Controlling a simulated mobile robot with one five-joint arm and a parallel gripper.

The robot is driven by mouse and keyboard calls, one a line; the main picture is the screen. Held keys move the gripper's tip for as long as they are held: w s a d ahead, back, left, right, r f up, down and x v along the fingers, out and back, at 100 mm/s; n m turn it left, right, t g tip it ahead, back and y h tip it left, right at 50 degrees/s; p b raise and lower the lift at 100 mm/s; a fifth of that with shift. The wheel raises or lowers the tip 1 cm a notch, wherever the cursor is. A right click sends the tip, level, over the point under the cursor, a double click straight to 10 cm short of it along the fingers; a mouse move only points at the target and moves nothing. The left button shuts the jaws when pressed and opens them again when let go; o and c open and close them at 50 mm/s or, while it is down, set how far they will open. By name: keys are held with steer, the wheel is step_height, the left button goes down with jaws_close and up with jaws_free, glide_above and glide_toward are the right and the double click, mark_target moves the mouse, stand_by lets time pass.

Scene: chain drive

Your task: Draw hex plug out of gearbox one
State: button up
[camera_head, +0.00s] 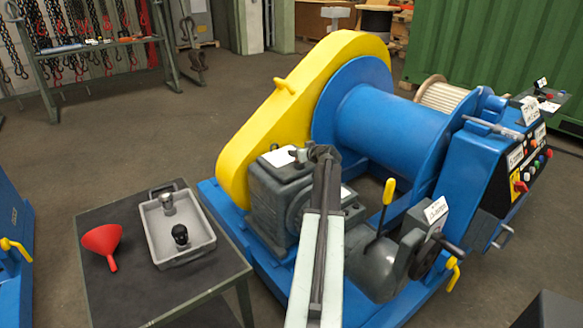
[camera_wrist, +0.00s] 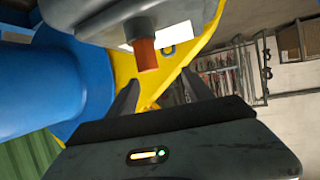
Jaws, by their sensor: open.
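Gearbox one seems to be the dark grey gearbox (camera_head: 268,203) beside the yellow guard, with a white label on top. An orange-brown cylindrical piece (camera_wrist: 147,55) stands out from a grey body just beyond the fingertips. It may be the hex plug; its hex shape cannot be made out. The plug cannot be picked out in the head view.
The yellow guard (camera_head: 262,115) and blue drum (camera_head: 385,125) stand behind the gearbox. A yellow-handled lever (camera_head: 388,192) rises at right.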

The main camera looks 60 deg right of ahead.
steer(key=f, duration=0.1)
steer(key=d+f+b, duration=0.1)
steer(key=s+f+b, duration=0.1)
steer(key=shift+d+f+h, duration=0.1)
steer(key=shift+d+h, duration=0.2)
steer(key=shift+d, duration=0.05)
steer(key=b+x, duration=0.3)
steer(key=x, duration=0.4)
steer(key=shift+w+d+f, duration=0.15)
steer(key=shift+w, duration=0.2)
jaws_close()
step_height(320, 180, up, 9)
steer(key=p, duration=0.9)
